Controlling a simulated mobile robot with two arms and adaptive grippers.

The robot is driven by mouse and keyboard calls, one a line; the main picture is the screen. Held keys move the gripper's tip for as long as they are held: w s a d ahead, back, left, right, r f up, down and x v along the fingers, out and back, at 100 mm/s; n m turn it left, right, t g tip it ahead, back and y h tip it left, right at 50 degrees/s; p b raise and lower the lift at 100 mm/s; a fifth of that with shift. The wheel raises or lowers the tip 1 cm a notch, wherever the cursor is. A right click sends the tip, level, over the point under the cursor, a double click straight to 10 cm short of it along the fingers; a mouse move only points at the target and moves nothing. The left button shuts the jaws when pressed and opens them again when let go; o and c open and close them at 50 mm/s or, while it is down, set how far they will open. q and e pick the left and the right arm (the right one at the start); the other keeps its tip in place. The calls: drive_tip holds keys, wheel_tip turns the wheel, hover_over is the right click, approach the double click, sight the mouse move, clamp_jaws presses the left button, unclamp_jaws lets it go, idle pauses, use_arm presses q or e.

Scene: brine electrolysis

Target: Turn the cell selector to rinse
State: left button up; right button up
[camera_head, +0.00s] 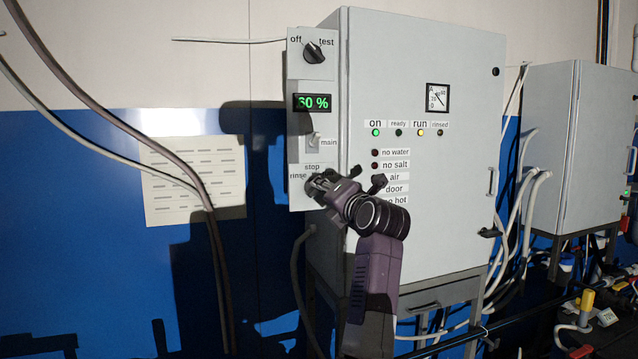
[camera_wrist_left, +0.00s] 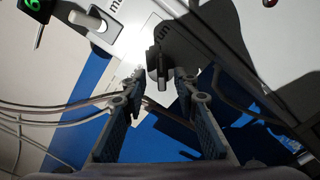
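The cell selector is a dark knob low on the narrow side panel (camera_head: 296,137), by the labels "stop" (camera_head: 312,167) and "rinse" (camera_head: 297,176). My left gripper (camera_head: 319,185) is in front of it and hides much of it in the head view. In the left wrist view the selector's dark handle (camera_wrist_left: 160,66) stands between the two fingertips of my left gripper (camera_wrist_left: 161,86). The fingers are apart, with a gap visible on each side of the handle. The handle's exact setting is hard to read. My right gripper is in neither view.
Above the selector are the main switch (camera_head: 313,142), a green "60 %" display (camera_head: 313,103) and an off/test knob (camera_head: 314,52). The grey cabinet (camera_head: 450,135) with its lamps stands close right of the panel. Hoses (camera_head: 204,190) hang at left.

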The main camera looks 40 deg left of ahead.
use_arm(q)
drive_tip(key=p+x, duration=0.1)
drive_tip(key=x, duration=0.2)
drive_tip(key=shift+w+a+f, duration=0.15)
drive_tip(key=shift+a+f, duration=0.05)
drive_tip(key=shift+a, duration=0.1)
drive_tip(key=shift+c, duration=0.6)
drive_tip(key=c, duration=0.5)
clamp_jaws()
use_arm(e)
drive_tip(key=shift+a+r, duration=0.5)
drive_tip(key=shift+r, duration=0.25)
